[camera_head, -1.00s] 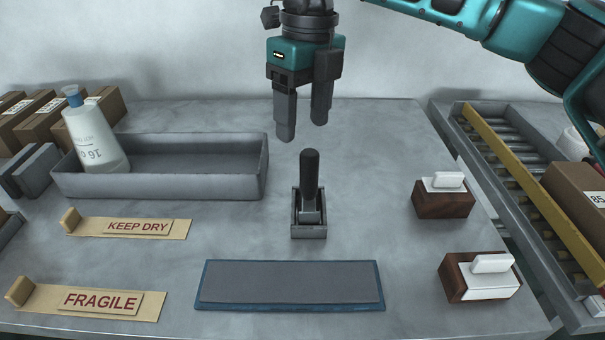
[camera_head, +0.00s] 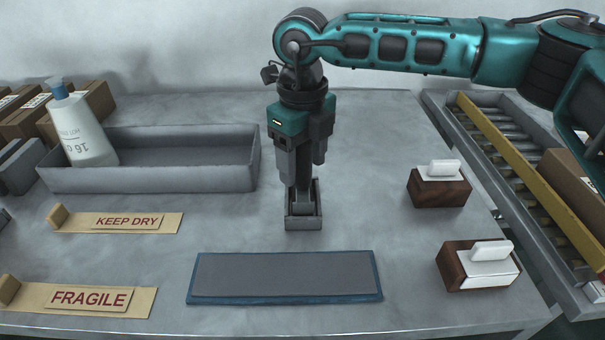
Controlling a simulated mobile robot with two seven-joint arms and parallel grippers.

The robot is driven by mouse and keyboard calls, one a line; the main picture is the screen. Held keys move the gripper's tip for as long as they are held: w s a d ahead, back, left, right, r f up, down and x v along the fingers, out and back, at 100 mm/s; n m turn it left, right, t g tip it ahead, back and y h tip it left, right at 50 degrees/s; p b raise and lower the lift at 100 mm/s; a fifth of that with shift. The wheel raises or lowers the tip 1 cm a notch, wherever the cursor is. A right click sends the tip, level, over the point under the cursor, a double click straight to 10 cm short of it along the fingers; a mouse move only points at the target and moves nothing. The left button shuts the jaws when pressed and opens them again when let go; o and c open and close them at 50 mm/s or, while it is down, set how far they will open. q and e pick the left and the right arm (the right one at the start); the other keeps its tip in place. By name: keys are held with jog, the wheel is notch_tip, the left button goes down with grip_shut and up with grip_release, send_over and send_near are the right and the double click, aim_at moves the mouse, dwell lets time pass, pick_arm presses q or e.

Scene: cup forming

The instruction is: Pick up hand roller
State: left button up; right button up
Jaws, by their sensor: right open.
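The hand roller (camera_head: 304,203) stands upright in a small grey open holder (camera_head: 303,223) near the middle of the table. Its lower part shows; its dark handle is hidden behind my right gripper. My right gripper (camera_head: 302,180) points straight down over the roller, with its fingers at the height of the handle. The fingers are open, and the handle appears to be between or just behind them. I cannot tell whether they touch it. My left gripper is not in view.
A grey tray (camera_head: 190,181) holding a white bottle (camera_head: 82,130) stands at left. A blue-edged pad (camera_head: 285,275) lies in front. Two wooden blocks with white handles (camera_head: 438,190) (camera_head: 478,268) stand at right, beside a roller conveyor (camera_head: 520,165).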

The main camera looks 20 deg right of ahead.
jog(key=shift+f, duration=0.45)
jog(key=shift+r, duration=0.1)
grip_shut()
